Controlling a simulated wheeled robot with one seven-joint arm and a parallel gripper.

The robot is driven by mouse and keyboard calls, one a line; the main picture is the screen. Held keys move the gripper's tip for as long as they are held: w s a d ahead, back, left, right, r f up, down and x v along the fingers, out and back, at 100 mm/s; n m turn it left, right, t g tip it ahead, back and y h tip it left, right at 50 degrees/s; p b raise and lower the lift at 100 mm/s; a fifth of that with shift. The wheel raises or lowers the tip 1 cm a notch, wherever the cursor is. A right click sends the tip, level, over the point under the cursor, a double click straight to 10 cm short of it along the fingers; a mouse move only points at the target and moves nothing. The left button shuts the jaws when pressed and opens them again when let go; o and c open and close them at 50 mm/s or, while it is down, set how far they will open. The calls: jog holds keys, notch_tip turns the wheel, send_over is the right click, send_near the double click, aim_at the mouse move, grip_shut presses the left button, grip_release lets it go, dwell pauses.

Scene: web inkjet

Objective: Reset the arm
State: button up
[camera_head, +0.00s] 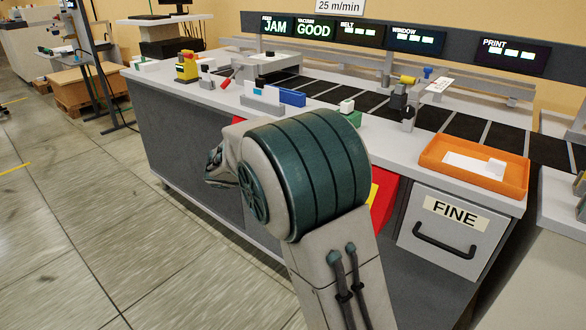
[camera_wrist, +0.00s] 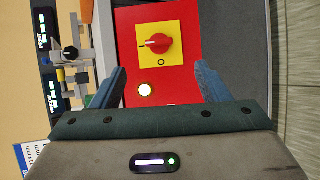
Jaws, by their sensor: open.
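My arm (camera_head: 305,175) is bent in the middle of the head view, its large green-and-grey joint in front of the counter. My gripper (camera_wrist: 160,80) is open in the wrist view, its two blue-grey fingers apart with nothing between them that they hold. It faces a red switch box (camera_wrist: 128,30) with a yellow plate and a red rotary knob (camera_wrist: 157,43). The knob lies roughly left to right in the picture, and a lamp (camera_wrist: 145,90) below it glows.
The long counter (camera_head: 190,125) carries a dark belt and small devices. An orange tray (camera_head: 440,147) holds white pieces at the right. A drawer marked FINE (camera_head: 450,235) is below it. Display panels (camera_head: 400,37) hang behind. The tiled floor (camera_head: 70,230) at left is clear.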

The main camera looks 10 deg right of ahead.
jog(key=s+a+r+m+y+p, duration=0.1)
jog(key=s+r+m+y+p, duration=0.1)
jog(key=s+r+y+p, duration=0.4)
jog(key=s+a+r+m+t+y+p, duration=0.1)
jog(key=s+r+y+p, duration=0.5)
jog(key=s+r+p, duration=0.8)
jog(key=s+m+p, duration=0.1)
jog(key=s+p, duration=0.2)
jog(key=shift+s+a+y, duration=0.35)
jog(key=shift+a+y, duration=0.05)
